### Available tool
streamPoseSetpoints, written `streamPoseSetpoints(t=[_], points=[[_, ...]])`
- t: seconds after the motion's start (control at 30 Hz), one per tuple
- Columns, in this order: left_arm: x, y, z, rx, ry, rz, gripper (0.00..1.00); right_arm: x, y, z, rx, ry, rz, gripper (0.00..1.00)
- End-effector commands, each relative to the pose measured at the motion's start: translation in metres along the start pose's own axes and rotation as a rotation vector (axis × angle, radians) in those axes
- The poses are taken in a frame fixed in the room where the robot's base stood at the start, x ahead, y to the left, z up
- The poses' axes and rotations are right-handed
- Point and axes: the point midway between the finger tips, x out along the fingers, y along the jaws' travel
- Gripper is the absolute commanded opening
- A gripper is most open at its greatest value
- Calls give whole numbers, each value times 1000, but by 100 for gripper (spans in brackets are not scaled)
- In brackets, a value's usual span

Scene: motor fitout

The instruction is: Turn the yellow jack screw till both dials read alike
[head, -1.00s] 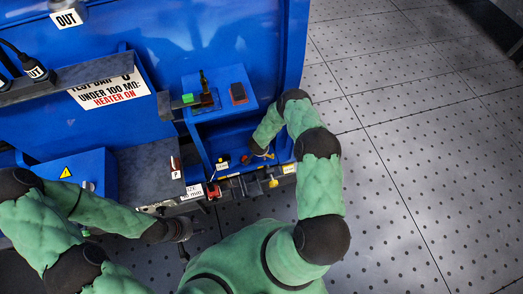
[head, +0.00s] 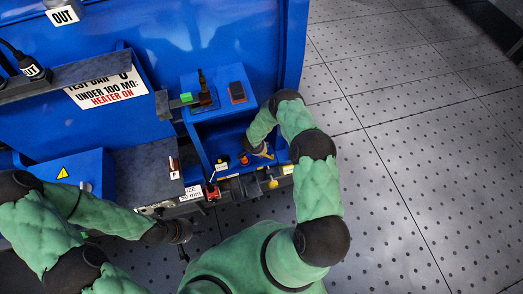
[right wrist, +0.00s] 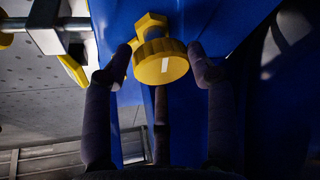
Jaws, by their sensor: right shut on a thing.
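The yellow jack screw (right wrist: 160,62) fills the middle of the right wrist view, with a ridged round head, a pale mark on its face and a hex part behind. My right gripper (right wrist: 162,60) has one finger on each side of the head and is shut on it. In the head view my right wrist reaches down into the blue frame, and its fingertips are largely hidden. My left gripper (head: 182,234) is dark and small near the bench's front edge, away from the screw; its finger opening is unclear. I cannot make out either dial's reading.
Another yellow knob (head: 273,184) sits at the frame's front edge. A red part (head: 212,192) is left of it. A blue box with a dark red switch (head: 237,92) and a green block (head: 186,97) stand behind. Perforated floor (head: 430,150) lies open at right.

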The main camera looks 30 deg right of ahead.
Motion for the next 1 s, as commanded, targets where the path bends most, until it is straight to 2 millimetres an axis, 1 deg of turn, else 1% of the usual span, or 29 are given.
streamPoseSetpoints(t=[0.03,0.27,0.6,0.63,0.7,1.0], points=[[4,-1,0,0,0,0,39,2,-2,10,28,-15,10,24],[8,-3,0,0,0,0,39,1,-4,10,144,-16,59,24],[8,-3,0,0,0,0,39,1,-3,12,155,-17,67,24],[8,-3,0,0,0,0,39,1,-3,12,155,-17,67,59],[8,-3,0,0,0,0,39,1,-3,12,155,-18,66,77],[7,-3,0,0,0,0,39,0,-3,6,160,-10,67,77]])
